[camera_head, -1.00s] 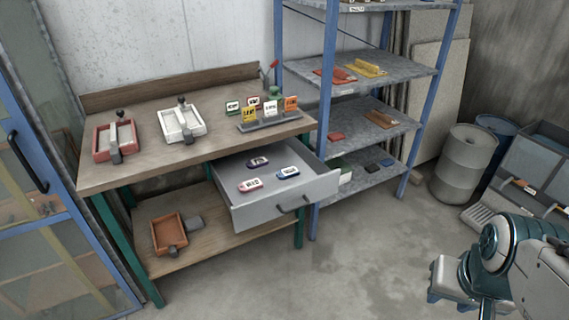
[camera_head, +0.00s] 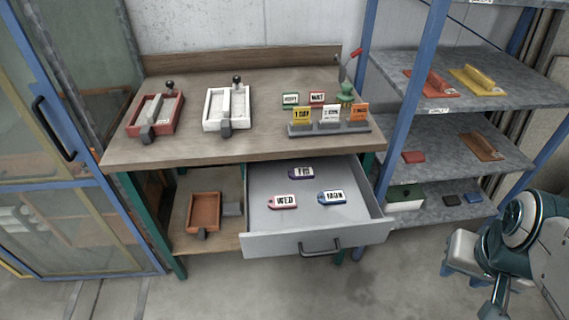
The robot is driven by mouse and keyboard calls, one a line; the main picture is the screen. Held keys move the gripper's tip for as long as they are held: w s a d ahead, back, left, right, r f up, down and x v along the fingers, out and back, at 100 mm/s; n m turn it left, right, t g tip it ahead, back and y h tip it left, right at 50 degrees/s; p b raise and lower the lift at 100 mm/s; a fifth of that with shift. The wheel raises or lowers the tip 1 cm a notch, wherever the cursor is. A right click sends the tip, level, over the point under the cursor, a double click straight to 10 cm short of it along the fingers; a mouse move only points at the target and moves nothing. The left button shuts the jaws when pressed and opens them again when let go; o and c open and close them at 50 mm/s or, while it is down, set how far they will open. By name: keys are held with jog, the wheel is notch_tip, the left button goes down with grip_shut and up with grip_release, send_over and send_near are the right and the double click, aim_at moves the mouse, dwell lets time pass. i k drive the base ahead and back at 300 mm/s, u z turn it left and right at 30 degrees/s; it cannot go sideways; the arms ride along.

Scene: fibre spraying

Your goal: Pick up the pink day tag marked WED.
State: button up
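The pink day tag marked WED (camera_head: 284,202) lies flat in the open grey drawer (camera_head: 262,226), at its left front. A blue tag marked MON (camera_head: 331,197) lies to its right. A purple tag (camera_head: 300,173) lies behind them; its letters look like FRI. My arm shows at the lower right, well apart from the drawer. It has no clear gripper fingers in view, so I cannot see a grip on anything.
The workbench (camera_head: 180,90) above the drawer holds a red tray (camera_head: 153,116), a white tray (camera_head: 227,109) and a grey card stand (camera_head: 329,130). A blue-framed shelf (camera_head: 398,130) stands close to the drawer's right. The floor in front is clear.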

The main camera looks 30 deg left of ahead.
aim_at(283, 202)
jog(key=u, duration=0.85)
jog(key=i, duration=0.8)
jog(key=u, duration=0.8)
